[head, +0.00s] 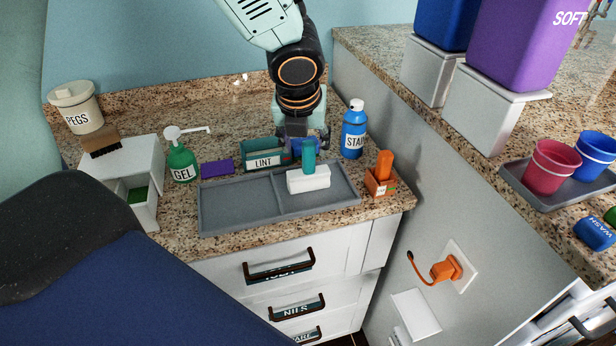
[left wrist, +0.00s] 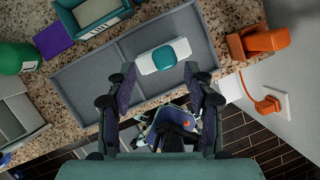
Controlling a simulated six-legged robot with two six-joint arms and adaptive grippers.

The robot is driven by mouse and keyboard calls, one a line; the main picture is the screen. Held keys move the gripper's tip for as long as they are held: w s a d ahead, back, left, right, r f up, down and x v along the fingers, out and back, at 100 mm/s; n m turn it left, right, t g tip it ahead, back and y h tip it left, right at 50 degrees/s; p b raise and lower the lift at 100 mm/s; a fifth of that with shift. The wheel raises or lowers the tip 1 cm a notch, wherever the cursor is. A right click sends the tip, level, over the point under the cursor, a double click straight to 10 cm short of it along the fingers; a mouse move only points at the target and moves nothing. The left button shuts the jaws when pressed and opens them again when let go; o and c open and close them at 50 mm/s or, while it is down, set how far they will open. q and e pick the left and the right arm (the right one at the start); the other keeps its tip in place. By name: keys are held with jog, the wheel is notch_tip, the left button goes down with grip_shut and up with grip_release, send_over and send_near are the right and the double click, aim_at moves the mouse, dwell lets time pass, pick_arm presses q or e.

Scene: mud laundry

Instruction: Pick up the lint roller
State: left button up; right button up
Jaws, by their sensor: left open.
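The lint roller (head: 308,180) appears to be the white roll with an upright teal handle. It rests in the right compartment of the grey tray (head: 235,207). It also shows in the left wrist view (left wrist: 155,62), just beyond the fingertips. My left gripper (head: 303,140) points down above the back of the tray, close to the teal handle, with its jaws apart and nothing held. In the left wrist view its two fingers (left wrist: 160,82) are spread wide. I cannot tell whether a finger touches the roller. My right gripper is in neither view.
A teal box labelled LINT (head: 264,158) stands behind the tray. A blue stain bottle (head: 354,130) and an orange holder (head: 380,180) stand to the right, a green gel bottle (head: 181,160) and purple block (head: 217,167) to the left. The tray's left compartment is empty.

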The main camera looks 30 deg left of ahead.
aim_at(308, 155)
pick_arm(q)
jog(key=x, duration=0.1)
jog(key=b+x, duration=0.1)
jog(key=x, duration=0.2)
jog(key=shift+w+d, duration=0.3)
jog(key=shift+w+f+b, duration=0.1)
jog(key=shift+f+b, duration=0.35)
jog(key=shift+a+f, duration=0.2)
jog(key=shift+a, duration=0.1)
jog(key=shift+w+d, duration=0.1)
jog(key=shift+d, duration=0.05)
jog(key=c, duration=0.9)
grip_shut()
